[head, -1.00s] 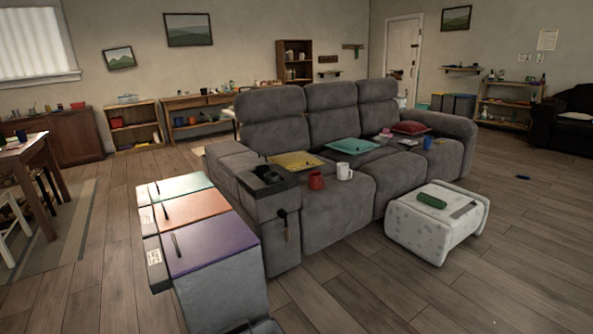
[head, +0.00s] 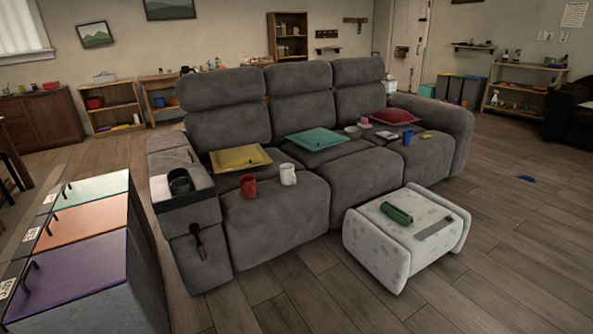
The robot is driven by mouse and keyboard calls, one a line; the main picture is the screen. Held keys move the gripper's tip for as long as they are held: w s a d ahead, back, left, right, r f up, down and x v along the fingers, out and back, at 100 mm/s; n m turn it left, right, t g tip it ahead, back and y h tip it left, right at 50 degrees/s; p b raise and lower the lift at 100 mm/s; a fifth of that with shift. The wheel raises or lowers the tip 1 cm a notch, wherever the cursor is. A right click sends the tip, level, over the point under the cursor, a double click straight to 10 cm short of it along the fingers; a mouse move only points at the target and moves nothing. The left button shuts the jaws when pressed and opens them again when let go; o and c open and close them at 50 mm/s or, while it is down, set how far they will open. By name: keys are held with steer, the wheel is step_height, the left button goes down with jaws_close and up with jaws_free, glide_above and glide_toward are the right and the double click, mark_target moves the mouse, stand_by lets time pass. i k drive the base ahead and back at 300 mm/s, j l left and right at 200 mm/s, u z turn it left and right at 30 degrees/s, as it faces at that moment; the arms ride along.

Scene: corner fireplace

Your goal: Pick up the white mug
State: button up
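The white mug (head: 288,174) stands upright on the seat of the grey sofa (head: 275,213), near the front of its left seat. A red mug (head: 248,186) stands just to its left, apart from it. My gripper does not show in the head view, so its state cannot be seen.
A white speckled ottoman (head: 375,253) with a green object (head: 396,213) on it stands in front of the sofa's right part. Lidded bins (head: 90,255) stand at the left. A yellow cushion (head: 240,157) lies behind the mugs. Floor (head: 285,300) before the left seat is clear.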

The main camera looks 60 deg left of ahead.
mark_target(288, 176)
steer(key=i+j+u, duration=0.1)
steer(key=i+u, duration=0.2)
steer(key=i, duration=0.4)
steer(key=i+u, duration=0.3)
steer(key=i, duration=0.35)
steer(key=i+j+u, duration=0.3)
steer(key=j, duration=0.25)
steer(key=i+j+u, duration=0.3)
steer(key=i+j, duration=0.25)
steer(key=j, duration=0.85)
steer(key=i, duration=0.05)
